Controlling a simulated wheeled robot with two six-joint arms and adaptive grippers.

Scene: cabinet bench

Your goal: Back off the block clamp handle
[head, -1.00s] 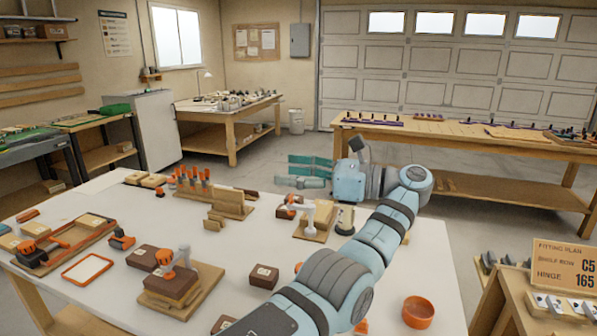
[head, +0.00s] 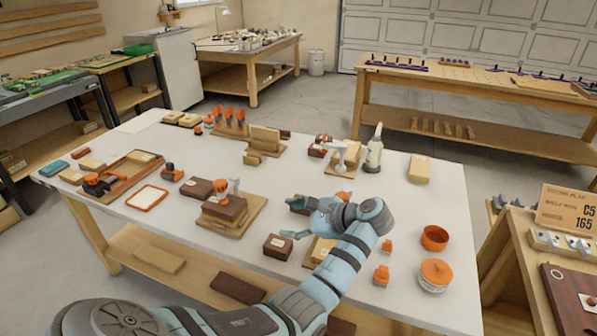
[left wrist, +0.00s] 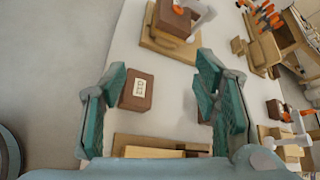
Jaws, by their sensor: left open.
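A brown block (head: 224,211) sits on a wooden board (head: 252,206) left of centre on the white bench, with an orange and grey clamp handle (head: 235,187) standing up from it. This clamp also shows at the top of the left wrist view (left wrist: 205,14), beyond my fingers. A second clamp with a pale handle (head: 340,152) stands on another board further back. My left gripper (head: 297,219) is open, right of the brown block and apart from it. In the left wrist view its fingers (left wrist: 160,100) are spread, with a labelled brown box (left wrist: 137,90) seen between them.
The labelled brown box (head: 278,247) is just below my left gripper. An orange bowl (head: 434,238) and a lidded jar (head: 435,276) stand at the right. A white bottle (head: 374,148) is at the back. An orange-rimmed tray (head: 146,198) lies to the left.

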